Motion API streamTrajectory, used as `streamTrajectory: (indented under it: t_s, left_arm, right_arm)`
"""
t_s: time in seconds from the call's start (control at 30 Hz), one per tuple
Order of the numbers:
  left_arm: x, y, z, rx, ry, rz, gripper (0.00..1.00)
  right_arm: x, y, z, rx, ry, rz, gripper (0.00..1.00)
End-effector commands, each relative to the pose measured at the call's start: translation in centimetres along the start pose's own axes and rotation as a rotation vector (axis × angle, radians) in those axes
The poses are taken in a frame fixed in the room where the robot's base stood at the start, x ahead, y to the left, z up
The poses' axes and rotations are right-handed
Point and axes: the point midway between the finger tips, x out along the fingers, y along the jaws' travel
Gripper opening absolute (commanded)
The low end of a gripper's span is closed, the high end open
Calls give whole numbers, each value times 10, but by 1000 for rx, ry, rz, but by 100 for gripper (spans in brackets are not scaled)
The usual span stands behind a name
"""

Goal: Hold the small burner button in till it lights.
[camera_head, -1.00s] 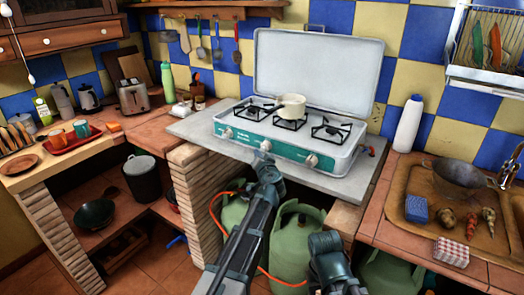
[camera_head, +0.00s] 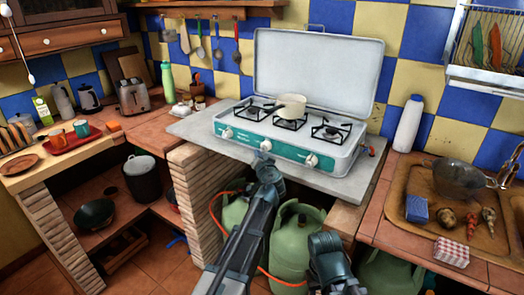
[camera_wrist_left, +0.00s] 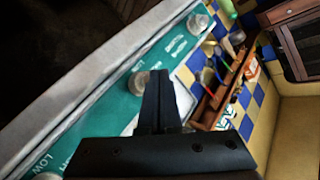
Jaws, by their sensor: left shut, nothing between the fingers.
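A camping stove with a raised lid (camera_head: 318,72) stands on a grey slab. Its green front panel (camera_head: 285,150) carries three pale knobs: a left one (camera_head: 227,133), a middle one (camera_head: 265,146) and a right one (camera_head: 311,160). My left gripper (camera_head: 263,158) is shut and empty, just in front of the middle knob. In the left wrist view its fingertips (camera_wrist_left: 157,74) lie beside the middle knob (camera_wrist_left: 140,82); I cannot tell whether they touch. I cannot make out a separate small button. No flame shows. My right arm shows at the bottom, but its gripper does not.
A cream pan (camera_head: 291,105) sits on the stove's middle burner. The grey slab (camera_head: 200,125) has bare room at its left. Green gas bottles (camera_head: 298,248) with an orange hose stand below. A white bottle (camera_head: 408,125) stands to the right, near a wooden tray (camera_head: 398,190).

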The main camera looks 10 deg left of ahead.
Motion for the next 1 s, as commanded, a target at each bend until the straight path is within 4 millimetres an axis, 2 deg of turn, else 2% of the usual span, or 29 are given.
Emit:
streamTrajectory:
  t_s: [1.0]
  left_arm:
    - [6, 4, -5, 0, 0, 0, 0]
  right_arm:
    - [0, 0, 0, 0, 0, 0, 47]
